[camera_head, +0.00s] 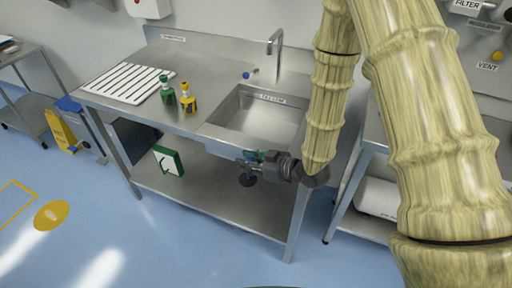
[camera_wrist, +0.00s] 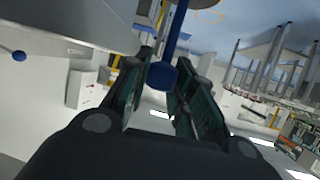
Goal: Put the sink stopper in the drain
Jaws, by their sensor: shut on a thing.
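The sink stopper (camera_head: 247,180) shows as a dark disc under my gripper in the head view. In the wrist view a blue stem (camera_wrist: 178,32) with a blue knob (camera_wrist: 163,75) sits between my fingers and runs up toward a disc at the top edge. My gripper (camera_head: 250,162) is shut on the stopper, with its fingers pointing left. It appears in front of the counter's front edge, outside the sink basin (camera_head: 262,115). The drain cannot be made out in either view.
The steel counter (camera_head: 195,58) carries a tap (camera_head: 274,45), a blue knob (camera_head: 246,76), a white ribbed board (camera_head: 128,82), and green (camera_head: 168,95) and yellow (camera_head: 189,101) bottles. My arm hides the basin's right side.

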